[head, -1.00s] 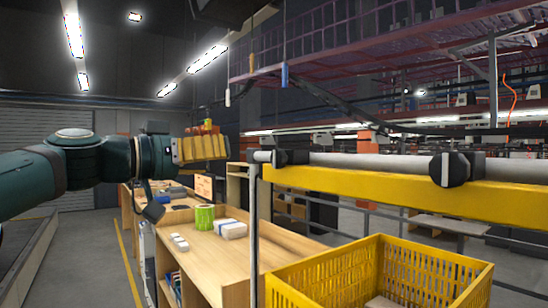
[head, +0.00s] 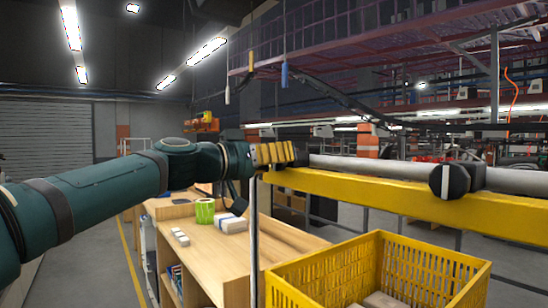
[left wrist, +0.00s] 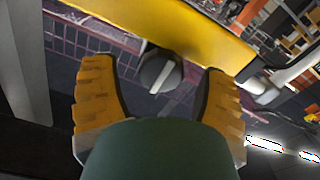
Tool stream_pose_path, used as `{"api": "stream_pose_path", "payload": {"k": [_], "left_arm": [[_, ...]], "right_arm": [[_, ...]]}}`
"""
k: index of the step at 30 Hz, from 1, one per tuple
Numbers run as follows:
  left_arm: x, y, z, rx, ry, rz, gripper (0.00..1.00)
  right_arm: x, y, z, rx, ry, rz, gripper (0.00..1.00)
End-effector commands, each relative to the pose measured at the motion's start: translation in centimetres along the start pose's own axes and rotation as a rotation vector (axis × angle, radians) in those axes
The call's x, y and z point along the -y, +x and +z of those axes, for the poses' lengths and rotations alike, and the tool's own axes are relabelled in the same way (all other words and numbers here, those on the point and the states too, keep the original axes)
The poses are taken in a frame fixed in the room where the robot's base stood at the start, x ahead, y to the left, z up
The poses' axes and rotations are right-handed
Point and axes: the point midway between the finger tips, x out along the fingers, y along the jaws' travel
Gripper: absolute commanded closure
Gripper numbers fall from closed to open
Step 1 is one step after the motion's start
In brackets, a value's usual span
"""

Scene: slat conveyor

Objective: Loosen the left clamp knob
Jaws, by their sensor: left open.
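The left clamp knob (left wrist: 160,72) is dark and round with a pale bar across its face. In the left wrist view it sits below the yellow beam (left wrist: 165,25), between the two yellow fingers of my left gripper (left wrist: 158,71). The fingers are open with clear gaps on both sides of the knob. In the head view my left gripper (head: 285,153) is at the left end of the rail and mostly hides this knob. My right gripper is not in view.
Another dark knob with a pale bar (head: 449,181) sits farther right on the grey rail (head: 395,168) above the yellow beam (head: 380,195). A yellow crate (head: 375,275) stands below.

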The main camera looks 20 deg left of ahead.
Motion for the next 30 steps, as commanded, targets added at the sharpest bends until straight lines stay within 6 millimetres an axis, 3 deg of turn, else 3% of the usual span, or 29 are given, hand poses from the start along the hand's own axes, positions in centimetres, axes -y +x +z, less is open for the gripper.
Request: {"api": "stream_pose_path", "payload": {"k": [5,11,12,23,30], "left_arm": [[0.01,-0.02,0.0,0.0,0.0,0.0,0.27],[0.02,-0.04,0.0,0.0,0.0,0.0,0.92],[0.02,-0.04,-0.01,0.0,0.0,0.0,0.95],[0.03,-0.04,-0.01,-0.001,-0.027,0.0,0.95],[0.12,-0.05,0.01,-0.002,-0.147,-0.001,0.95]], "right_arm": [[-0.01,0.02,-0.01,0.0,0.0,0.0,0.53],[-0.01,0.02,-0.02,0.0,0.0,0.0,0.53],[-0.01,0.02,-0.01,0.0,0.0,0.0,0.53],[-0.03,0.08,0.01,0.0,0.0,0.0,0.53],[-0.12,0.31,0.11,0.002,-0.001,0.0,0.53]]}}
